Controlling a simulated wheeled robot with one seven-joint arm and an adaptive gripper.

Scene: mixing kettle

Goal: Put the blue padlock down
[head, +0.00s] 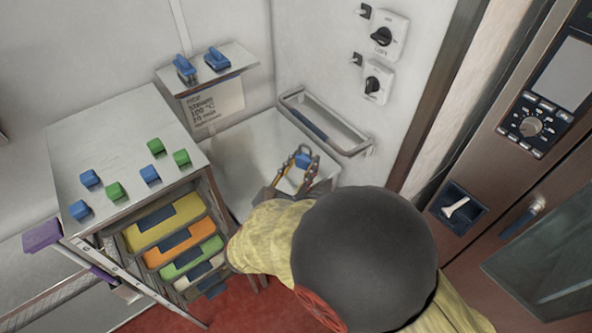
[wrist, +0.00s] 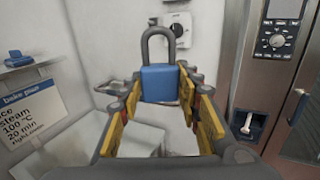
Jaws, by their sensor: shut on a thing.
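The blue padlock (wrist: 160,84) is held upright between the fingertips of my gripper in the wrist view, its grey shackle pointing up. In the head view the padlock (head: 303,160) shows at the end of my gripper (head: 296,172), in front of the white back corner. My gripper (wrist: 161,95) has yellow-padded fingers and is shut on the padlock's body. A pale surface lies below it; I cannot tell the height of the padlock above it.
A metal cabinet top (head: 125,135) at left carries several blue and green blocks. A small shelf (head: 208,74) holds two blue items above a printed sign (head: 215,106). A wall rack (head: 325,125) is close beyond my gripper. Wall switches (head: 388,35) and a brown machine stand right.

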